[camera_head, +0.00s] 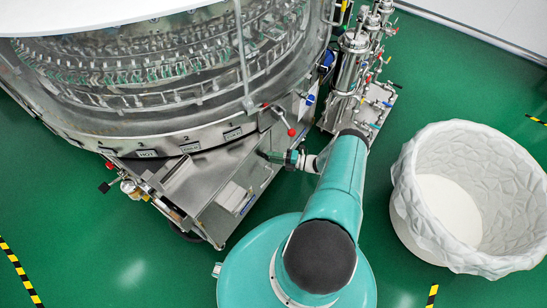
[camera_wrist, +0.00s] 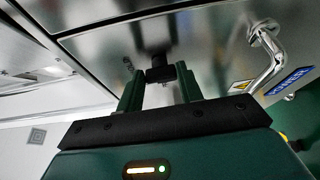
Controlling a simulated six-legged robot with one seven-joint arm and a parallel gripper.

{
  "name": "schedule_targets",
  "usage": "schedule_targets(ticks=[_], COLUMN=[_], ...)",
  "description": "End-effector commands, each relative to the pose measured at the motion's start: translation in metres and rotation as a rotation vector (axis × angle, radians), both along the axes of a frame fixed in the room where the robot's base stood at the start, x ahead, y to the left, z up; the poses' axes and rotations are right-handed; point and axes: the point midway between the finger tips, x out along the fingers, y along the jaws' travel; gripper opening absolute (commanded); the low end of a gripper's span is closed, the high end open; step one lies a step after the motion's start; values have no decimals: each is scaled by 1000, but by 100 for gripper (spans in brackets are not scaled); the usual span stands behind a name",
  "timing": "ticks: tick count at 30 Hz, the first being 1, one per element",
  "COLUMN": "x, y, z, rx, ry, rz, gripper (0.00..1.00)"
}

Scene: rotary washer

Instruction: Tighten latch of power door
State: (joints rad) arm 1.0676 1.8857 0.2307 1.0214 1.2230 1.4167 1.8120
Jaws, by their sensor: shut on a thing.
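The power door is a shiny steel panel (camera_wrist: 218,58) in the wrist view. It has a curved metal handle (camera_wrist: 268,58) and a blue POWER label (camera_wrist: 289,82) at the right. The latch is a small dark block (camera_wrist: 160,73) near the door's upper edge. My gripper (camera_wrist: 160,82) has its two green fingers on either side of the latch and is shut on it. In the head view my gripper (camera_head: 268,156) reaches the steel cabinet under the round washer; the latch itself is too small to make out there.
The large round washer (camera_head: 175,138) stands above the cabinet. Steel filter cylinders with valves (camera_head: 352,60) stand behind. A white textured tub (camera_head: 415,205) is at the right. Green floor is free at lower left.

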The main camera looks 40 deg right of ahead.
Motion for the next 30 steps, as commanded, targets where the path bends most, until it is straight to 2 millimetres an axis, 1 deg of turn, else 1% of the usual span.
schedule_targets(ticks=[7,19,20,21,23,30], x=[1,1,1,1,1,0], y=[-1,-1,-1,-1,-1,-1], z=[0,0,0,0,0,-1], rx=[52,59,59,59,59,59], ry=[17,20,20,20,20,20], rz=[-3,-4,-4,-3,-3,-2], gripper=[14,14,38,46,58,58])
